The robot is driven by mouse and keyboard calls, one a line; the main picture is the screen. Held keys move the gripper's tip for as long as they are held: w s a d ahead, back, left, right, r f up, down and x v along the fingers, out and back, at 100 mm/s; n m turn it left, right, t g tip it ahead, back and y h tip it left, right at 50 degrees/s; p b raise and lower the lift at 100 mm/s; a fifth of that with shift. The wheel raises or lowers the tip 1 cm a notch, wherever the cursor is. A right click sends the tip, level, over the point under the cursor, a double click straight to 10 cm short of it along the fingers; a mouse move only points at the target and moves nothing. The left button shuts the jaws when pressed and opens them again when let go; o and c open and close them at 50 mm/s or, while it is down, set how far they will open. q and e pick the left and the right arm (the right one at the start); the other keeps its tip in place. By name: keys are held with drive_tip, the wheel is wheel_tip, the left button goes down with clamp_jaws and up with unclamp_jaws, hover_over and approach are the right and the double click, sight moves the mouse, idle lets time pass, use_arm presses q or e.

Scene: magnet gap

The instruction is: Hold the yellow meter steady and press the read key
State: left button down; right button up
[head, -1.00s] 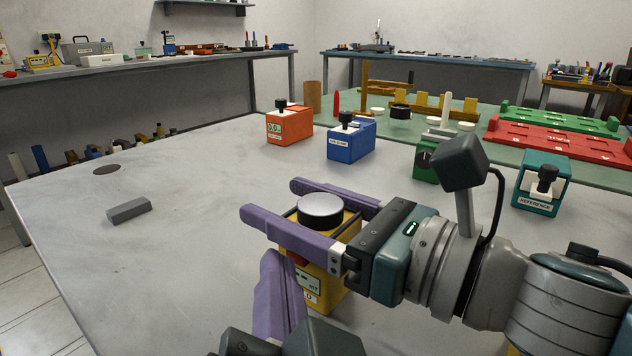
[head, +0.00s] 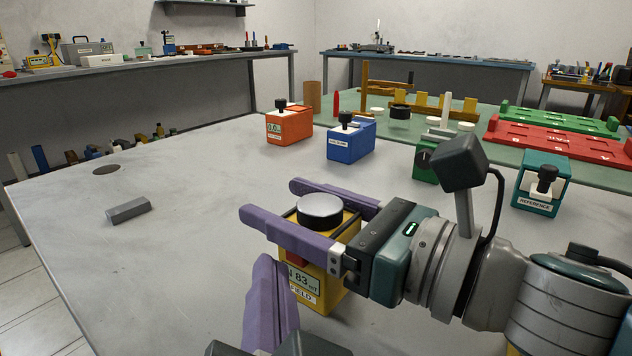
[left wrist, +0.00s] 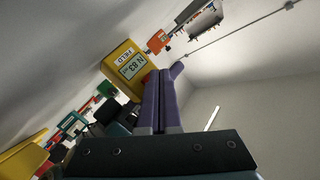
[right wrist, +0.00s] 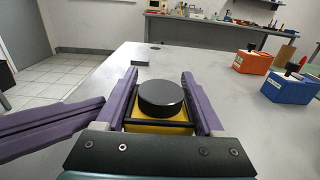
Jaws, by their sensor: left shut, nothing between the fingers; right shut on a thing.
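The yellow meter (head: 325,293) stands upright on the grey table, with a black round top and a red key (head: 297,261) on its front. Its display reads "83 mT" in the head view; the left wrist view shows "N 83 mT" on the meter (left wrist: 122,52). My right gripper (head: 272,198) is shut on the meter's upper body, one purple finger on each side, as the right wrist view (right wrist: 158,76) also shows. My left gripper (head: 266,262) is shut and empty, just in front of the meter's face near the red key. I cannot tell whether it touches the key.
An orange box (head: 288,126), a blue box (head: 350,141) and a teal "REFERENCE" box (head: 540,187) stand farther back. A grey block (head: 128,210) lies at left near a dark round spot (head: 106,170). The table's left part is mostly clear.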

use_arm(q)
drive_tip(key=shift+s+a, duration=0.1)
drive_tip(key=shift+s, duration=0.05)
drive_tip(key=shift+s+a, duration=0.9)
drive_tip(key=shift+s, duration=0.3)
drive_tip(key=shift+s+a, duration=0.85)
drive_tip(key=shift+s, duration=0.35)
use_arm(e)
drive_tip(key=o, duration=1.5)
drive_tip(key=shift+d, duration=0.1)
